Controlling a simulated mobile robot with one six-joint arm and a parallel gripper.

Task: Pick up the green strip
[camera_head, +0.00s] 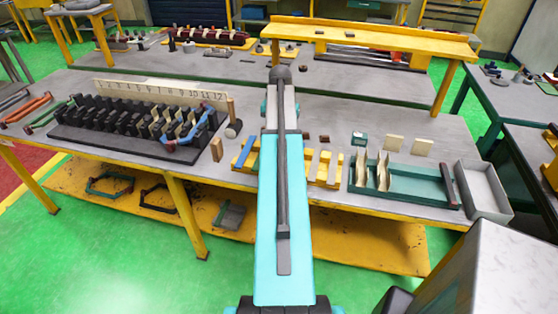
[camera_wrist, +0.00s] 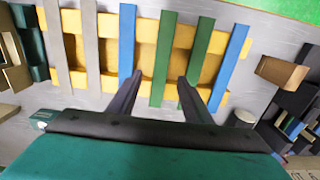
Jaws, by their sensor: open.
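In the wrist view, a green strip (camera_wrist: 168,50) lies across a yellow rack (camera_wrist: 183,36). A second green strip (camera_wrist: 201,40) lies just to its right. My gripper (camera_wrist: 161,78) is open and empty, with its two dark fingers pointing at the rack. The nearer-middle green strip lies between the fingertips in the picture, and the right fingertip overlaps the second green strip's lower part. I cannot tell how high the fingertips are above the strips. In the head view my own arm hides the gripper and the green strips.
Blue strips (camera_wrist: 230,55) and pale strips (camera_wrist: 88,40) share the rack. A wooden block (camera_wrist: 282,72) is to the right. In the head view, a black slotted stator row (camera_head: 130,128) stands left, and a green tray (camera_head: 412,180) and grey bin (camera_head: 483,190) stand right.

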